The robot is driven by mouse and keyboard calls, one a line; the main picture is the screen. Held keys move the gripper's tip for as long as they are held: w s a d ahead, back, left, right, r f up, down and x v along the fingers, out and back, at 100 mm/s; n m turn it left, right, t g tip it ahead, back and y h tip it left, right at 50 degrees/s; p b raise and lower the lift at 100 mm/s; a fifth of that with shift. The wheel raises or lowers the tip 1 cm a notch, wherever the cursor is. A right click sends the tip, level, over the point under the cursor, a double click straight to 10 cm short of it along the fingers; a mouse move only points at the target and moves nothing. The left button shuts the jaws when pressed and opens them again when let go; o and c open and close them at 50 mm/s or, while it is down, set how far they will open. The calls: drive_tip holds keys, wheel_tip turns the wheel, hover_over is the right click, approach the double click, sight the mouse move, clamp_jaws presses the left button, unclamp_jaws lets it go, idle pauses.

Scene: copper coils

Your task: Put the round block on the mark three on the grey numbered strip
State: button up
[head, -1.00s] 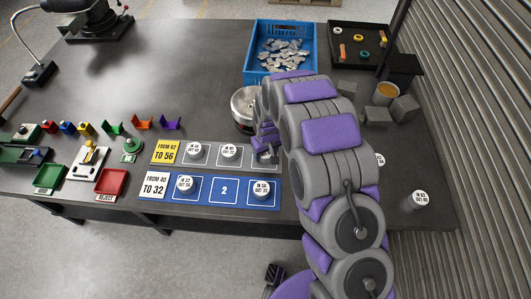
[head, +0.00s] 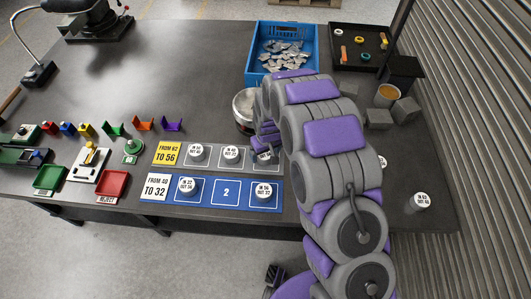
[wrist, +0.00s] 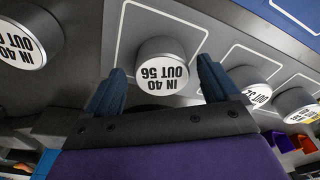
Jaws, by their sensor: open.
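A round grey block with a white top reading IN 40 OUT 56 (wrist: 163,72) stands upright inside a white outlined square of the grey numbered strip (wrist: 185,14). In the head view the grey strip (head: 213,167) runs right from a yellow label, with my gripper (head: 262,151) low over its right-hand square, the third. There the arm hides most of the block and the mark's number. In the wrist view my gripper (wrist: 160,70) is open, one finger on each side of the block, with small gaps showing.
Similar round blocks stand on the strip's first (head: 196,152) and second (head: 231,153) squares. A blue strip (head: 206,191) lies in front, holding two blocks. A metal pot (head: 244,111) stands close behind my gripper. Another block (head: 421,201) stands at the right table edge.

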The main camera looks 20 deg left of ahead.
sight(268, 156)
wheel_tip(268, 156, up, 10)
drive_tip(key=d+p, duration=0.1)
drive_tip(key=p, duration=0.1)
drive_tip(key=shift+s+r, duration=0.25)
drive_tip(key=shift+s, duration=0.2)
drive_tip(key=s+d+r+m+g, duration=0.1)
drive_tip(key=s+d+r+m, duration=0.1)
drive_tip(key=s+d+r, duration=0.55)
drive_tip(key=s+d+r+m, duration=0.2)
drive_tip(key=s+d+r, duration=0.2)
drive_tip(key=d+r, duration=0.65)
drive_tip(key=s+d+r+m+g, duration=0.1)
drive_tip(key=s+d+m, duration=0.1)
drive_tip(key=s+d, duration=0.4)
drive_tip(key=s+d+r+m, duration=0.1)
drive_tip(key=s+d, duration=0.5)
drive_tip(key=s, duration=0.9)
drive_tip(key=shift+d+r+m+g+h, duration=0.2)
drive_tip(key=shift+r+m+g+h, duration=0.2)
drive_tip(key=shift+m, duration=0.5)
